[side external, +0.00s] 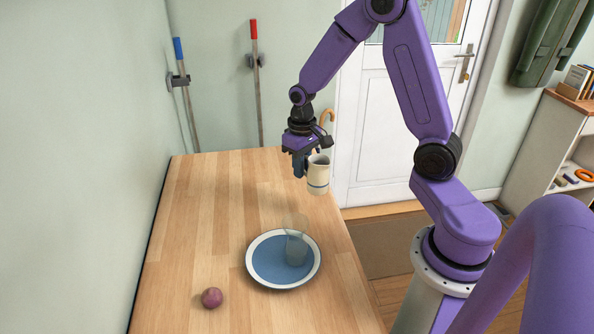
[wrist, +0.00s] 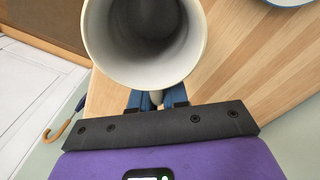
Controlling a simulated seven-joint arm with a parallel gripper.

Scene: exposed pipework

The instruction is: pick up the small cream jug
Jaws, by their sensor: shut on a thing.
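The small cream jug (side external: 318,178) has a dark band around it and stands upright at the right edge of the table, by my gripper (side external: 301,167). In the wrist view the jug (wrist: 92,30) shows its round rim and grey inside, open toward the camera. The blue fingers of my gripper (wrist: 157,100) are shut on a pale part at the jug's near side, seemingly its handle. The jug's body hides most of the fingertips there. I cannot tell for sure whether its base is clear of the table.
A blue plate with a white rim (side external: 262,268) lies on the wooden table (side external: 215,220), with a clear glass (side external: 296,245) on it. A purple ball-like object (side external: 212,297) lies near the front left. The left and far parts of the table are clear.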

